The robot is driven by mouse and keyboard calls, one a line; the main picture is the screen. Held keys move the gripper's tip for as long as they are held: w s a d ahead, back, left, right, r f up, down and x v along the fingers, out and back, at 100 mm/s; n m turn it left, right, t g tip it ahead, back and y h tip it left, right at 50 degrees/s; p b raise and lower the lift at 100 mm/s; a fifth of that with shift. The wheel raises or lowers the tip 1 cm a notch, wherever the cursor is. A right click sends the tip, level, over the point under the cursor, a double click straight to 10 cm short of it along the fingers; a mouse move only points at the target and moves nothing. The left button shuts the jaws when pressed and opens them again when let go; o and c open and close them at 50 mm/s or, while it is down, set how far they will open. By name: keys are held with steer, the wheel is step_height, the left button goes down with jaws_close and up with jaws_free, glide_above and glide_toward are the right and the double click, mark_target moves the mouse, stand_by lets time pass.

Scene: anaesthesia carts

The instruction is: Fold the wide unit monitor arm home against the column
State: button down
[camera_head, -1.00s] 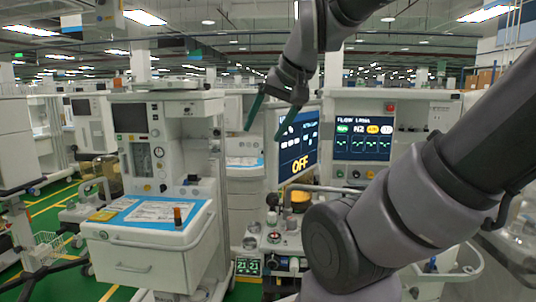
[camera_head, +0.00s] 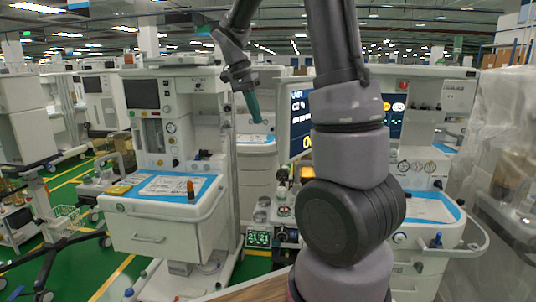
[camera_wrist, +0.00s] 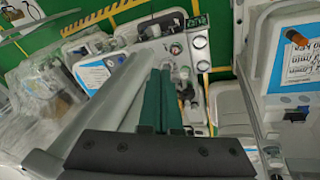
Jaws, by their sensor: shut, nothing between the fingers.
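The wide unit (camera_head: 440,88) stands right of centre, with gauges and a blue-topped work surface. Its monitor (camera_head: 299,118), with a dark lit screen, is angled out at the unit's left side. My own arm covers the monitor's right part, and its support arm and joint to the column are hidden or unclear. My gripper (camera_head: 256,112) is shut and empty, pointing down just left of the monitor in the picture. In the wrist view my green fingers (camera_wrist: 161,78) are together, beside a long grey panel (camera_wrist: 98,105) that looks like the monitor seen edge-on. I cannot tell if they touch.
A narrower cart (camera_head: 165,235) with a drawer and blue top stands at the left. Small digital displays (camera_head: 258,239) sit low between the units. A plastic-wrapped item (camera_head: 505,150) stands at the far right. Green floor (camera_head: 85,265) shows at the lower left.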

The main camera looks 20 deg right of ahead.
steer(key=w+f+m+g+h, duration=0.2)
steer(key=w+f+h, duration=0.1)
steer(key=w+f, duration=0.35)
steer(key=s+d+f, duration=0.5)
steer(key=d+f, duration=0.1)
steer(key=f, duration=0.1)
steer(key=shift+d, duration=0.3)
steer(key=shift+s, duration=0.1)
